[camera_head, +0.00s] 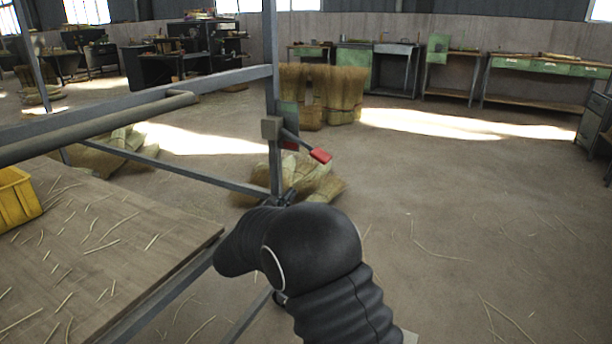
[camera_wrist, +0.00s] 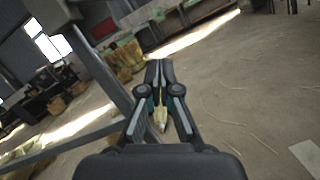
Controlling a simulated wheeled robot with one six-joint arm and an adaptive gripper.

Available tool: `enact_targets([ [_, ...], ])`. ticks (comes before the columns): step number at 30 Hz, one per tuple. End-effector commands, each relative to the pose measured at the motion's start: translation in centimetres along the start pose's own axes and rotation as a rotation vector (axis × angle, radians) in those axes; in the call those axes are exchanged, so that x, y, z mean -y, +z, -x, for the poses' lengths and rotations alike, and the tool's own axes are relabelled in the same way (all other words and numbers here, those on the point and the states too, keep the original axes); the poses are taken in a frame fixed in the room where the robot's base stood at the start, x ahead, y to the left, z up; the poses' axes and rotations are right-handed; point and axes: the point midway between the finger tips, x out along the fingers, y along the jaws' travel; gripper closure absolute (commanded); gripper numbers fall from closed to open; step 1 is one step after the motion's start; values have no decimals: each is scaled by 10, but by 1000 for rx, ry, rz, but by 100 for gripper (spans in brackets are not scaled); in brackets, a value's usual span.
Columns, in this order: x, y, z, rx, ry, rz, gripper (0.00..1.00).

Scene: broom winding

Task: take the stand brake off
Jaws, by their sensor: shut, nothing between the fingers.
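The stand brake is a lever with a red grip (camera_head: 320,155), fixed to a grey block (camera_head: 271,128) on the upright post of the metal stand (camera_head: 273,80). The lever slopes down to the right from the block. My gripper (camera_head: 287,196) is low beside the post, below the red grip and apart from it, partly hidden behind my own dark arm. In the wrist view my gripper (camera_wrist: 159,68) has its fingertips together and empty. The post (camera_wrist: 105,78) runs slantwise to its left there. I cannot make out the red grip in the wrist view.
A wooden table (camera_head: 120,245) with loose straws and a yellow crate (camera_head: 16,198) stands at the left, under the stand's roller (camera_head: 110,122). Straw bundles (camera_head: 318,180) lie behind the post. The floor (camera_head: 470,220) to the right is mostly clear, with scattered straws.

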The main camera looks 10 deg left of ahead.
Motion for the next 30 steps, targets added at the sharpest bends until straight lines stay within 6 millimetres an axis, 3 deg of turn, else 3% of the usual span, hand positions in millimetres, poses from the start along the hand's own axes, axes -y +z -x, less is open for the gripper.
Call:
enact_targets([
  [5,1,0,-22,0,-3,0,100],
  [18,1,2,-102,2,-4,-1,100],
  [22,0,23,-103,0,-1,-1,100],
  [30,1,39,-107,0,-1,0,100],
])
